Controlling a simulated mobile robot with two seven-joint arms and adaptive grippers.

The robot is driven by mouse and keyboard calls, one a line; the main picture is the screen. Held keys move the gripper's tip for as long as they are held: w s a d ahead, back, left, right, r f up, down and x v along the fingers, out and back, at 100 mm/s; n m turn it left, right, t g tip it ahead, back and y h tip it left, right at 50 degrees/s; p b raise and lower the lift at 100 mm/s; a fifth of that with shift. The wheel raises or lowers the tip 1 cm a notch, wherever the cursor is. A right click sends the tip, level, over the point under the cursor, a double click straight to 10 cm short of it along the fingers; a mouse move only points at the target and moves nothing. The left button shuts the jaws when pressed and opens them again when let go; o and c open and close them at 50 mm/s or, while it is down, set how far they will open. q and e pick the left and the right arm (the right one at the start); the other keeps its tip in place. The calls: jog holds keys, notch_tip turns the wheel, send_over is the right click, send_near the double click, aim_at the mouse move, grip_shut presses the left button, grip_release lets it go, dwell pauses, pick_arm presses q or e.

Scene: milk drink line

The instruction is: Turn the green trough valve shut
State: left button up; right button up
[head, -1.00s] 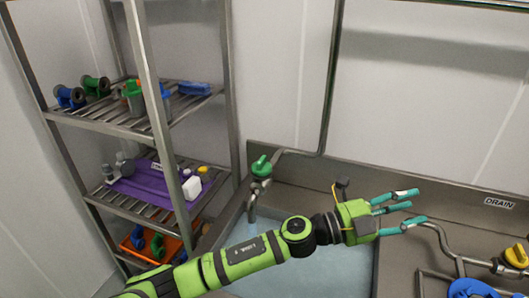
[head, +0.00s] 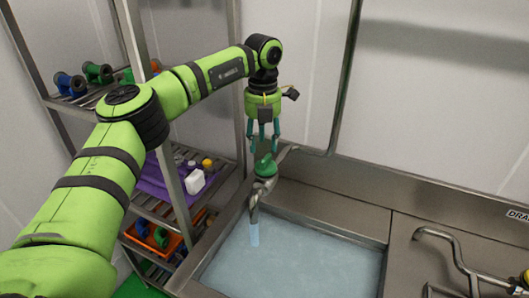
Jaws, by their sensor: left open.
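The green trough valve (head: 265,166) sits on top of the metal tap at the back left corner of the trough. Water runs from the spout (head: 254,232) into the trough (head: 300,262), which holds pale blue water. My left gripper (head: 263,146) points down directly above the green valve, its teal fingers open. The fingertips are close to the top of the valve; I cannot tell whether they touch it. My right gripper is not in view.
A metal shelf rack (head: 230,110) stands left of the trough, with coloured fittings, a purple tray (head: 150,183) and an orange tray (head: 150,238). A second pipe (head: 450,240) stands on the right by the DRAIN label (head: 518,215). A vertical pipe (head: 345,80) rises behind the trough.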

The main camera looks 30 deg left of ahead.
aim_at(266, 164)
pick_arm(q)
notch_tip(266, 164, down, 4)
jog(key=shift+r+p, duration=0.1)
jog(key=shift+p, duration=0.7)
jog(key=shift+f, duration=0.7)
grip_shut()
